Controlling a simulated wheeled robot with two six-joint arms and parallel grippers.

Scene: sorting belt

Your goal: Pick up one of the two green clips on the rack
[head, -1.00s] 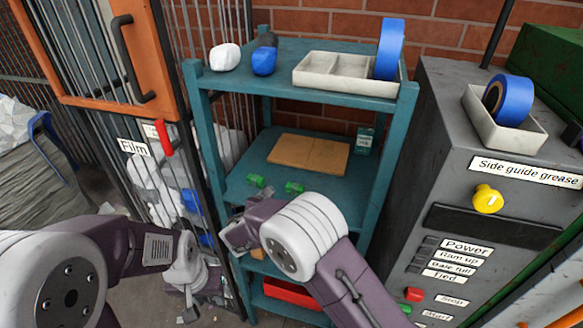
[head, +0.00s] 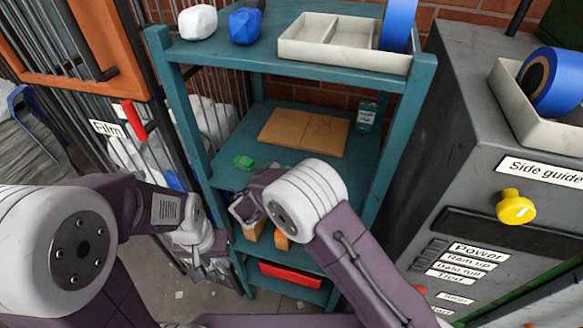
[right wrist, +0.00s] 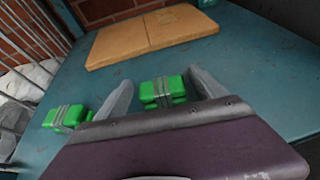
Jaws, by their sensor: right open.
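The teal rack (head: 228,178) stands in the middle of the head view. One green clip (head: 244,162) lies on its middle shelf, and this clip also shows at the left in the right wrist view (right wrist: 62,118). The other green clip (right wrist: 163,93) lies between the open fingers of my right gripper (right wrist: 160,78); gaps show beside it. In the head view my right wrist hides that clip and the fingertips. My left gripper (head: 203,262) hangs low left of the rack, away from the clips; its jaws are too unclear to judge.
A flat cardboard piece (head: 304,131) lies behind the clips. A small green box (head: 367,116) stands at the shelf's back right. Rack posts frame the shelf, with the top shelf above holding a divided tray (head: 345,57). A grey machine (head: 440,150) stands right.

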